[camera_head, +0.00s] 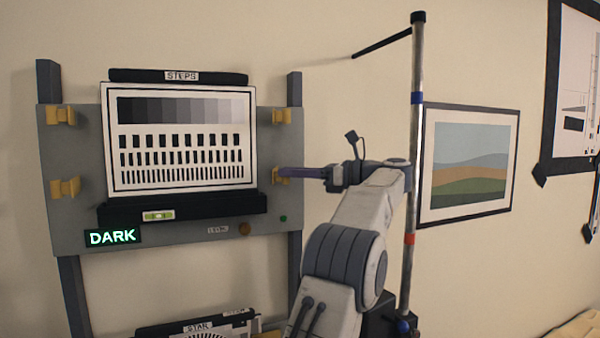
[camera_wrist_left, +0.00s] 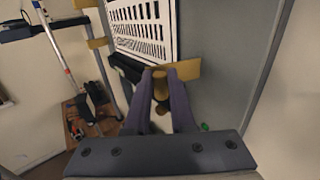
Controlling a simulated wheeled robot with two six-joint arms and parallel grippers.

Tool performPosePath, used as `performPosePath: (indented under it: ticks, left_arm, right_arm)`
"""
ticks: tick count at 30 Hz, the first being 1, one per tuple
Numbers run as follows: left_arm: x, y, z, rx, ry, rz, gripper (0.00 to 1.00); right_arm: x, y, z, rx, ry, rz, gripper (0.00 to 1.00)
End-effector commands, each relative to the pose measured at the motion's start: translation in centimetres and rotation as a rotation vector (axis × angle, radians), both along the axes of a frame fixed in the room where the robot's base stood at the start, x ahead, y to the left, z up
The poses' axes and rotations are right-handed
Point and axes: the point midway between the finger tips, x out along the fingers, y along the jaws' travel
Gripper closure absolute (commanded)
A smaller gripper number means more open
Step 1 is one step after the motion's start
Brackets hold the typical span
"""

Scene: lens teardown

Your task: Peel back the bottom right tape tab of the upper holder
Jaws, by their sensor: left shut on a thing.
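The upper holder's grey board (camera_head: 180,240) carries a white step chart (camera_head: 180,105) labelled STEPS. Yellow tape tabs sit at its sides: top left (camera_head: 60,116), bottom left (camera_head: 65,187), top right (camera_head: 281,116) and bottom right (camera_head: 277,180). My left gripper (camera_head: 284,173) reaches in from the right, and its purple fingers are at the bottom right tab. In the left wrist view the fingers (camera_wrist_left: 161,82) are shut on this yellow tab (camera_wrist_left: 187,69), with part of it between them. The fingers cover some of the tab in the head view. My right gripper is not in view.
A dark ledge (camera_head: 180,211) with a level lies under the chart, beside a lit DARK sign (camera_head: 112,237). A lower chart labelled STAR (camera_head: 198,328) shows at the bottom. A metal pole (camera_head: 416,130) stands near my arm. A framed picture (camera_head: 470,160) hangs behind.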

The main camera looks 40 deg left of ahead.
Motion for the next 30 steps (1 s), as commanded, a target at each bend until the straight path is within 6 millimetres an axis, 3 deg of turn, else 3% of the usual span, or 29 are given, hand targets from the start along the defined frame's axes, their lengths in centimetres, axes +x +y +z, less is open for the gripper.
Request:
performPosePath:
  ticks: [6,7,9,20,30]
  left_arm:
    - [0.0,0.0,0.2,0.005,-0.002,-0.001,1.0]
    - [0.0,0.0,0.2,0.005,-0.002,-0.001,0.7]
    - [0.0,0.0,0.2,0.004,-0.002,-0.002,0.47]
    - [0.3,-0.4,0.1,0.003,-0.001,-0.006,0.47]
    - [2.8,-5.6,0.1,0.003,-0.002,-0.008,0.47]
  right_arm:
    - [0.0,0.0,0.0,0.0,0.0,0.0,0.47]
    - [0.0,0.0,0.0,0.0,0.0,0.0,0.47]
    - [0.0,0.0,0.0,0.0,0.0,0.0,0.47]
    - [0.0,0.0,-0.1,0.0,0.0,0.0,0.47]
    - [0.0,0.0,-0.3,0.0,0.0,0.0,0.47]
